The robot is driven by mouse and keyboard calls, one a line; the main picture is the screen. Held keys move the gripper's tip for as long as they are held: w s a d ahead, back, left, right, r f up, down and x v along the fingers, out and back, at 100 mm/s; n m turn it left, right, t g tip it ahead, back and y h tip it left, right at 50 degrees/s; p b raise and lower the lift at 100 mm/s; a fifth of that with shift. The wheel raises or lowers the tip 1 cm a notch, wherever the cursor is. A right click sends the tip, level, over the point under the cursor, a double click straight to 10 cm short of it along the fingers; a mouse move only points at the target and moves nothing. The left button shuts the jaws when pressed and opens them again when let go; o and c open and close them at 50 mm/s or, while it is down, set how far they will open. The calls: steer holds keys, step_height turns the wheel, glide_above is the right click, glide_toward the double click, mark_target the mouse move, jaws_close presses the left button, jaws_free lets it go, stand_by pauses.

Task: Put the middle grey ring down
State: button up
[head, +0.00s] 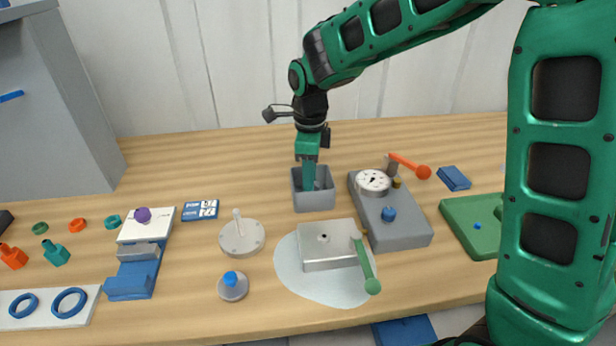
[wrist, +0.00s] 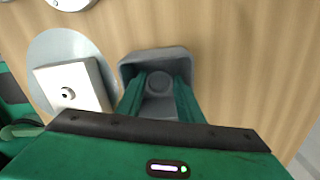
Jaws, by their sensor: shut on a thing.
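My gripper (head: 309,184) points straight down into a small open grey box (head: 314,203) at the back middle of the table. In the wrist view, the two green fingers (wrist: 159,88) reach inside the box (wrist: 128,69), with a gap between them. A round grey piece, taken as the middle grey ring (wrist: 158,80), shows between the fingertips, and they are shut on it. Its lower side is hidden, so I cannot tell whether it touches the box floor. In the head view the ring is hidden by the box wall and the fingers.
A white block (head: 328,244) with a green-handled lever (head: 365,262) stands in front of the box. A grey unit with a gauge (head: 373,182) is close on the right. A round plate with a white peg (head: 241,237) lies front left. Bare wood lies behind the box.

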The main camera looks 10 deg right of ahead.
steer(key=shift+f, duration=0.1)
steer(key=o, duration=0.7)
step_height(320, 180, up, 13)
stand_by(0.5)
